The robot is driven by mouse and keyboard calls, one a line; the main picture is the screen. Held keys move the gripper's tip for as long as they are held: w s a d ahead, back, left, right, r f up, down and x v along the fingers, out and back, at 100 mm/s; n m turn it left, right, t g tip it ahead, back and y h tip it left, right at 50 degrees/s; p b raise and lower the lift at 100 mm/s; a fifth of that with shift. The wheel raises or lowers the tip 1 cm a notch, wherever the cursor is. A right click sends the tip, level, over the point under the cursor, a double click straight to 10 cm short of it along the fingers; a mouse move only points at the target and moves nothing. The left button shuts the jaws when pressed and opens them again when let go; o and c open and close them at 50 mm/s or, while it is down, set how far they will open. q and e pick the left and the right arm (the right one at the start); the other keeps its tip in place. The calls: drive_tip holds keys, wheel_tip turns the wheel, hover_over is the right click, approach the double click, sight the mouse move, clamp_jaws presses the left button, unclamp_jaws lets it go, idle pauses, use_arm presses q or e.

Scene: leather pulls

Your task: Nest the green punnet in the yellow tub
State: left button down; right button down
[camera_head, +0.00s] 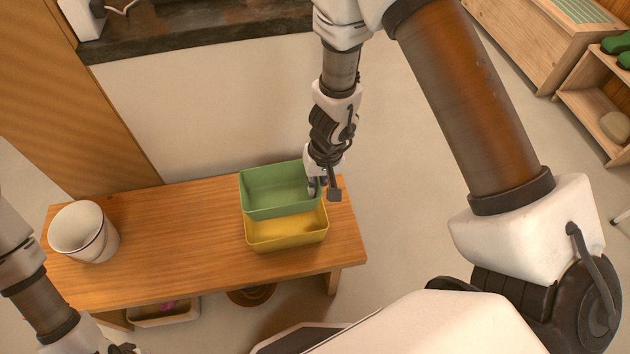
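The green punnet (276,187) is an open rectangular box near the right end of the wooden bench. It overlaps the back part of the yellow tub (287,243) and hides the tub's rear rim. The tub stands on the bench with its front part open to view. The punnet looks raised above the tub's floor, but its exact height cannot be told. My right gripper (324,191) comes from above and straddles the punnet's right wall, apparently shut on it. My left gripper (122,349) is cut off at the bottom left, away from both boxes.
A white pot (84,232) stands on the left of the bench (180,240). The bench between pot and boxes is clear. A box (165,313) and a round brown vessel (252,295) sit below it. Wooden shelving (600,100) stands at the far right.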

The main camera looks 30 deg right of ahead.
wheel_tip(320, 180, down, 10)
drive_tip(key=b, duration=0.9)
drive_tip(key=shift+f+b, duration=0.1)
drive_tip(key=shift+b, duration=0.3)
drive_tip(key=c, duration=1.2)
unclamp_jaws()
drive_tip(key=shift+c, duration=0.2)
wheel_tip(320, 180, up, 8)
drive_tip(key=p, duration=0.6)
drive_tip(key=shift+p, duration=0.35)
